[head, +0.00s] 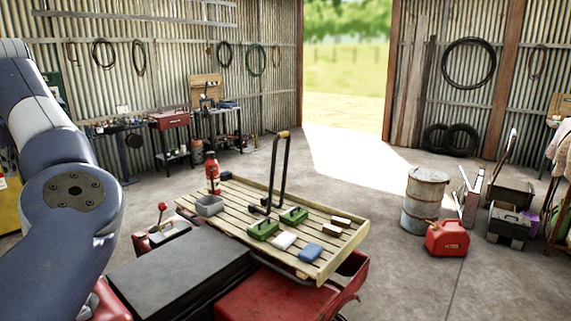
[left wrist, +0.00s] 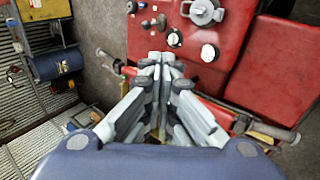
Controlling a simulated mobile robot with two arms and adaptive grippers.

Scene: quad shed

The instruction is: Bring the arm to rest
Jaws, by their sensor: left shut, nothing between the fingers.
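My left arm (head: 70,190) comes in from the left of the head view, raised and bent close to the camera. Its gripper cannot be made out there. In the left wrist view my left gripper (left wrist: 158,68) is shut, its fingertips together with nothing between them. Below the fingers lie the red bodywork of the quad (left wrist: 195,75) and a dark bar across it. The fingers look apart from the bodywork, but the exact gap cannot be told. My right gripper is not in view.
The quad's black seat (head: 180,275) is in front, with a slatted wooden rack (head: 240,195) beyond it carrying green boxes, a red bottle and a grey bin. A rusty drum (head: 423,200) and red fuel can (head: 447,238) stand right. The concrete floor between is clear.

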